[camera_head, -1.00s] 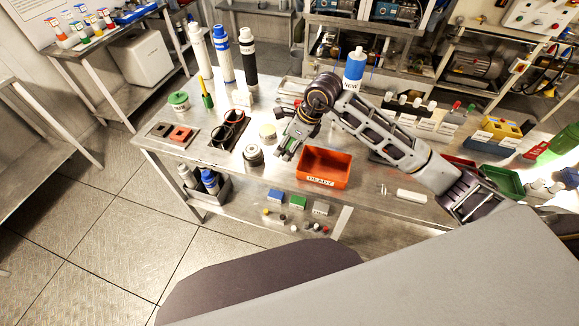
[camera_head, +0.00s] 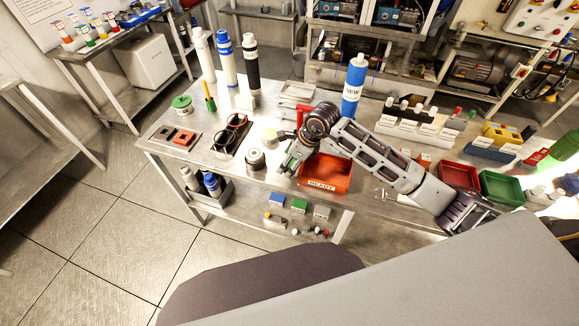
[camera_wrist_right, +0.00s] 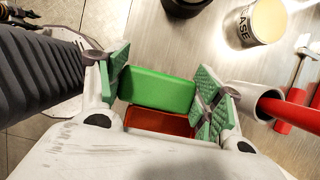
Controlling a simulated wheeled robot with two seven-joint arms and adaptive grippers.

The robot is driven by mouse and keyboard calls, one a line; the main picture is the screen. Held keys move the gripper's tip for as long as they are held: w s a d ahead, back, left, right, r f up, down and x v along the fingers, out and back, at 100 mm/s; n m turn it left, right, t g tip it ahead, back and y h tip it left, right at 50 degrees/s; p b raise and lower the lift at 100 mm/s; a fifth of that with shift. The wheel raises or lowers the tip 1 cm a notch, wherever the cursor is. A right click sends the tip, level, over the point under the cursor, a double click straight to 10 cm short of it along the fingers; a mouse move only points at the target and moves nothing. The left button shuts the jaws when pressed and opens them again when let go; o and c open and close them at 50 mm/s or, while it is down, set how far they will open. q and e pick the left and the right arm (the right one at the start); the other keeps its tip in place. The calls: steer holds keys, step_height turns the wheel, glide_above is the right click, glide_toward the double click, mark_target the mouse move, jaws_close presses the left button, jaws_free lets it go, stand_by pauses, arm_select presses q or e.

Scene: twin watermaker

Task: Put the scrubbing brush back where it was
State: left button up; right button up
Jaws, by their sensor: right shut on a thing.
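My right gripper (camera_head: 289,164) is low over the workbench, just left of the orange READY tray. In the right wrist view, its green-padded fingers (camera_wrist_right: 162,86) are shut on the ends of a green block with an orange-red part below it. This block (camera_wrist_right: 158,91) appears to be the scrubbing brush; I cannot make it out clearly in the head view. My left gripper is not in view.
The READY tray (camera_head: 324,185) is close beside the right gripper. A red-handled tool (camera_wrist_right: 292,112) lies near the right finger. The blue NEW cylinder (camera_head: 353,88) stands behind.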

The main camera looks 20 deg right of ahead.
mark_target(289, 167)
steer(key=shift+f, duration=1.55)
steer(key=shift+f, duration=0.2)
steer(key=o, duration=1)
steer(key=shift+r+p, duration=0.2)
steer(key=shift+p, duration=0.1)
steer(key=shift+d+r, duration=0.15)
steer(key=shift+r, duration=0.15)
steer(key=b+v, duration=0.1)
steer(key=v, duration=1)
steer(key=shift+b, duration=0.3)
steer(key=shift+s+r, duration=0.1)
steer(key=shift+s, duration=0.05)
